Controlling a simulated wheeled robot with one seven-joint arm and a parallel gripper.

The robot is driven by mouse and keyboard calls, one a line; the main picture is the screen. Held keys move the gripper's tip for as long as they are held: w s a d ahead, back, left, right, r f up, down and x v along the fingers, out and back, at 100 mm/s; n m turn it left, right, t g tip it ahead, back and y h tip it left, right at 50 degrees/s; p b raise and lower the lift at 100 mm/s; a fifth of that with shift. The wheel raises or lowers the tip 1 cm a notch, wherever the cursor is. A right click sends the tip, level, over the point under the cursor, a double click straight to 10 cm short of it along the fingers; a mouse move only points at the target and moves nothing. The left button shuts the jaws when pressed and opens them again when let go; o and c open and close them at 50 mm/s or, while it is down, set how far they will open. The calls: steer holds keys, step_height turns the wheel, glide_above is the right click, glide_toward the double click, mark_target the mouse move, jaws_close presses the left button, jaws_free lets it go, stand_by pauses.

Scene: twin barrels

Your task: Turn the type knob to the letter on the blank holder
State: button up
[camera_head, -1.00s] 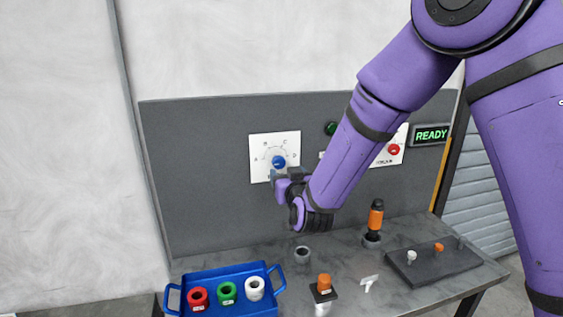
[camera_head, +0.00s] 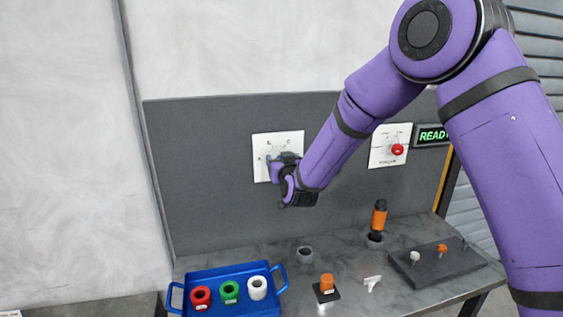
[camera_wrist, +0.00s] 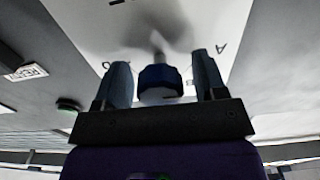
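The type knob (camera_wrist: 160,80) is blue and sits on a white plate (camera_head: 262,143) with letters around it, fixed to the grey upright panel. My gripper (camera_head: 278,160) is at this plate and hides most of the knob in the head view. In the wrist view my gripper's fingers (camera_wrist: 161,66) stand on either side of the knob, with a narrow gap showing at each side. An orange-topped piece on a dark square base (camera_head: 335,296) stands on the table, possibly the blank holder. A small white tag is near it; its letter is too small to read.
A blue tray (camera_head: 194,275) holds red, green and white rings at the front left. A second white plate with a red knob (camera_head: 398,150) and a lit READY sign (camera_head: 432,136) are to the right. An orange-and-black tool (camera_head: 379,218) stands upright on the table.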

steer(key=c, duration=0.9)
steer(key=shift+m, duration=0.3)
steer(key=m, duration=1.1)
steer(key=shift+f, duration=0.1)
steer(key=o, duration=0.9)
steer(key=shift+o, duration=0.2)
